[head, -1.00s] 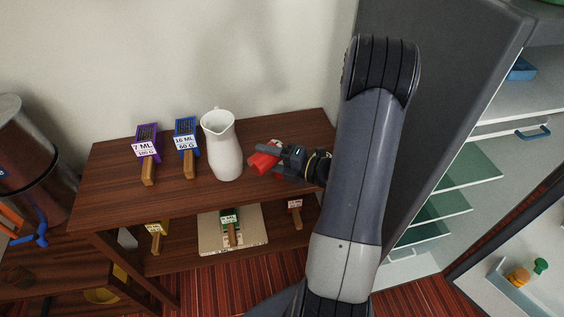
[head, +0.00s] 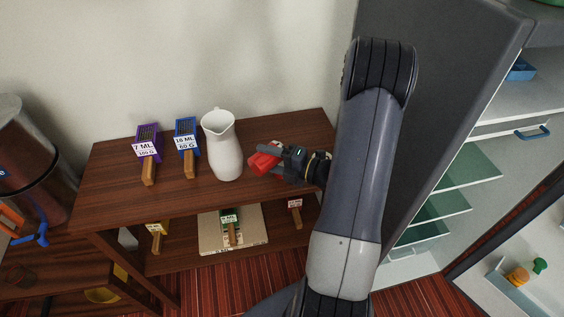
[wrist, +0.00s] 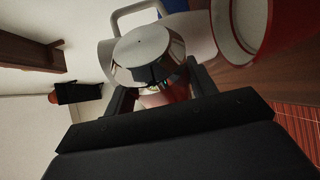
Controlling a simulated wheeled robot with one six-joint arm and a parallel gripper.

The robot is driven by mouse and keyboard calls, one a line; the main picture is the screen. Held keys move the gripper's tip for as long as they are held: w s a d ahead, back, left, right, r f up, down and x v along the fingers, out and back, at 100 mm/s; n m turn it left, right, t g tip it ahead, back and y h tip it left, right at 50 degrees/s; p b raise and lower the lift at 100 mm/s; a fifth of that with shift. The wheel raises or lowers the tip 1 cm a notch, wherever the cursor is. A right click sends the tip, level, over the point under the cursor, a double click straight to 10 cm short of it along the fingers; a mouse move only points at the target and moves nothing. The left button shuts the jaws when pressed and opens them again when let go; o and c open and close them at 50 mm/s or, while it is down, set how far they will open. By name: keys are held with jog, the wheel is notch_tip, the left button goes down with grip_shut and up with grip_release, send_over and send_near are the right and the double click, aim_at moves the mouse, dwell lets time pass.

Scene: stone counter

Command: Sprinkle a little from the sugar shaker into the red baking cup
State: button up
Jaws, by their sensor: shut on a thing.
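My gripper (wrist: 155,98) is shut on the sugar shaker (wrist: 147,50), whose shiny metal top faces the wrist camera; its lower body is mostly hidden by the fingers. The red baking cup (wrist: 272,25), with a pale inside, is at the upper right of the wrist view, beside the shaker. In the head view, my gripper (head: 278,162) is over the right part of the wooden table, with the red cup (head: 262,160) right at its tips. The shaker cannot be made out clearly there. I cannot tell whether anything is falling from it.
A white pitcher (head: 222,150) stands just left of the gripper. Blue (head: 187,150) and purple (head: 147,150) labelled scoops lie further left on the wooden table (head: 110,175). A lower shelf holds a board (head: 245,242) and more scoops. A grey cabinet (head: 430,100) is at the right.

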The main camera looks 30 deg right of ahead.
jog(key=shift+f+m, duration=0.1)
jog(key=shift+m, duration=0.2)
dwell(0.4)
jog(key=shift+d+r+m+y+p, duration=0.15)
jog(key=shift+r+m+p, duration=0.2)
jog(key=shift+r+p, duration=0.35)
jog(key=shift+r+m+y+p, duration=0.15)
jog(key=shift+r+m+p, duration=0.25)
jog(key=shift+p, duration=0.6)
dwell(0.9)
jog(key=shift+w+d+r+m+t+p, duration=0.1)
jog(key=shift+r+m+t+p, duration=0.05)
jog(key=shift+m+t+p, duration=0.3)
dwell(1.2)
jog(key=f+n+b, duration=0.1)
jog(key=f+b, duration=0.1)
jog(key=b, duration=0.1)
jog(key=f+n+g+b, duration=0.1)
jog(key=b, duration=0.1)
jog(key=shift+a+f+n, duration=0.25)
jog(key=shift+n, duration=0.05)
jog(key=shift+r, duration=0.5)
jog(key=shift+r+p, duration=0.1)
jog(key=shift+p, duration=0.2)
jog(key=shift+n+h, duration=0.3)
jog(key=shift+h, duration=0.1)
